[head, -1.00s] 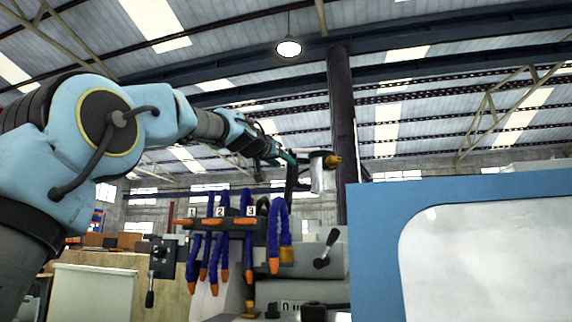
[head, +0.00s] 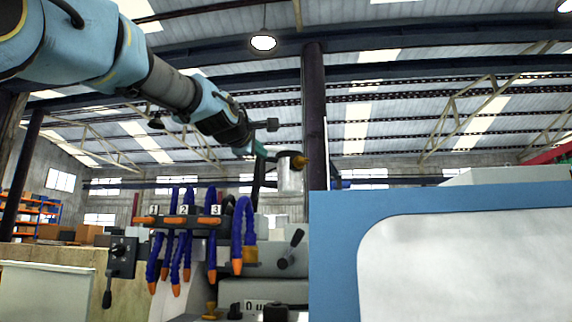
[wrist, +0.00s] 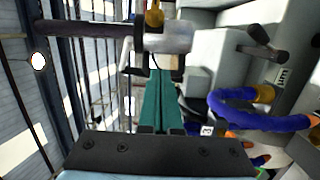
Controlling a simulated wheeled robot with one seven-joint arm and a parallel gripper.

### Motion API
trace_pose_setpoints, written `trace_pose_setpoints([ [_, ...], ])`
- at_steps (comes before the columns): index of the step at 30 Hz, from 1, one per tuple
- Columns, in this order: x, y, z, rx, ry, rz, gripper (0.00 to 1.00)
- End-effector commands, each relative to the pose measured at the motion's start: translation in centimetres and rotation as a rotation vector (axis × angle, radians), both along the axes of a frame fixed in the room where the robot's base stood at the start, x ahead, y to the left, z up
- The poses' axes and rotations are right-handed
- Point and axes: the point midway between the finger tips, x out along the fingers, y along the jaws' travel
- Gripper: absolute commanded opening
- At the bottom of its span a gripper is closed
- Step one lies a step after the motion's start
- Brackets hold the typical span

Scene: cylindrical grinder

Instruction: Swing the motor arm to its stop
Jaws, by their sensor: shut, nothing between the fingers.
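The motor arm carries a silver cylindrical motor (head: 290,178) with an orange-yellow knob (head: 302,161) at its top, and a dark upright bar stands just left of it. In the wrist view the motor (wrist: 168,40) is straight ahead of the fingers, with the knob (wrist: 154,17) beyond. My gripper (head: 264,152) is at the upper left of the motor. Its green fingers (wrist: 161,75) are together with nothing between them, and their tips are close to the motor and its bracket. I cannot tell whether they touch it.
Blue coolant hoses with orange tips (head: 183,240) hang below my gripper from a numbered valve block (head: 182,221). A lever handle (head: 291,248) is on the grey machine. A large blue-framed panel (head: 335,240) fills the lower right. Open air lies above.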

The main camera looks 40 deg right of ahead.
Motion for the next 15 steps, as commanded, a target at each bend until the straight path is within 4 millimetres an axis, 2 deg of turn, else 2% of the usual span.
trace_pose_setpoints([
  [5, 0.9, -1.3, 0.3, -0.004, 0.012, -0.001, 0.00],
  [15, 4.6, -6.9, 0.4, -0.002, 0.011, -0.003, 0.00],
])
